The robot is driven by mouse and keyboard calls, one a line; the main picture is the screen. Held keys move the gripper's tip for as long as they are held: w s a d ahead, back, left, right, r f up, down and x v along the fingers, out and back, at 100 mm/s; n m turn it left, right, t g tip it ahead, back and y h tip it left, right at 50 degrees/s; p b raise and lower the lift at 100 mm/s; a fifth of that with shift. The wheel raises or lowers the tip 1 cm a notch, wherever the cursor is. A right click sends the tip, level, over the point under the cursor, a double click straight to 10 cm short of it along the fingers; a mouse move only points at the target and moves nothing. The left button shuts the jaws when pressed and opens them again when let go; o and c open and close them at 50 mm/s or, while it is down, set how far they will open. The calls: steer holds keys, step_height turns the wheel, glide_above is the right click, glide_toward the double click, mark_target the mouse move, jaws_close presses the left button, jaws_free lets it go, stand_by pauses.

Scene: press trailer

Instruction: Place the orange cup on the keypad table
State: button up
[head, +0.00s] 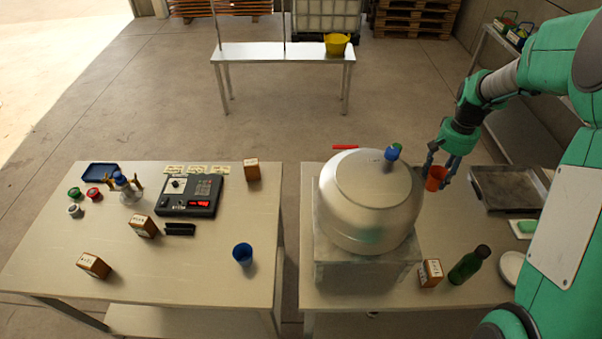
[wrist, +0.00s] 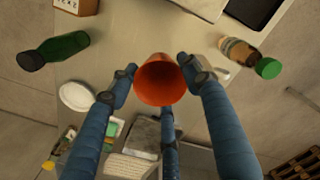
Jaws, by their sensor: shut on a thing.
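The orange cup (head: 436,178) is between the fingers of my gripper (head: 441,165), over the right table beside the large metal vessel. In the wrist view the orange cup (wrist: 160,82) shows with its round mouth, and the blue fingers close around it. How high it is above the table top is hard to tell.
The big metal vessel (head: 370,198) stands between my gripper and the keypad table. The right table (head: 455,225) also holds a green bottle (head: 469,264) and a metal tray (head: 509,187). A blue cup (head: 242,254) stands at the keypad table's right; its front middle is bare.

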steer(key=w+a+r+n+p, duration=0.3)
steer(key=w+a+r, duration=0.3)
steer(key=a+r, duration=0.3)
steer(key=w+a+r+n+p, duration=0.1)
steer(key=w+a+n, duration=0.1)
steer(key=a, duration=0.6)
steer(key=w+a+r+n+p, duration=0.1)
steer(key=w+a+n, duration=0.1)
steer(key=a, duration=0.6)
steer(key=s+a+f+n+p, duration=0.1)
steer(key=s+a+f, duration=0.4)
steer(key=a, duration=0.7)
steer(key=s+a+f+n+p, duration=0.15)
steer(key=s+a+f, duration=0.35)
steer(key=a, duration=0.7)
steer(key=s+a+f+n, duration=0.1)
steer(key=s+a+f, duration=0.35)
steer(key=a, duration=0.75)
steer(key=s+a+f+n+p, duration=0.1)
steer(key=s+a+f, duration=0.4)
steer(key=s+a, duration=0.3)
steer(key=s+a+f+n, duration=0.2)
steer(key=s+a+f, duration=0.4)
steer(key=s, duration=0.8)
steer(key=shift+s+a+p, duration=0.35)
steer(key=shift+a, duration=0.85)
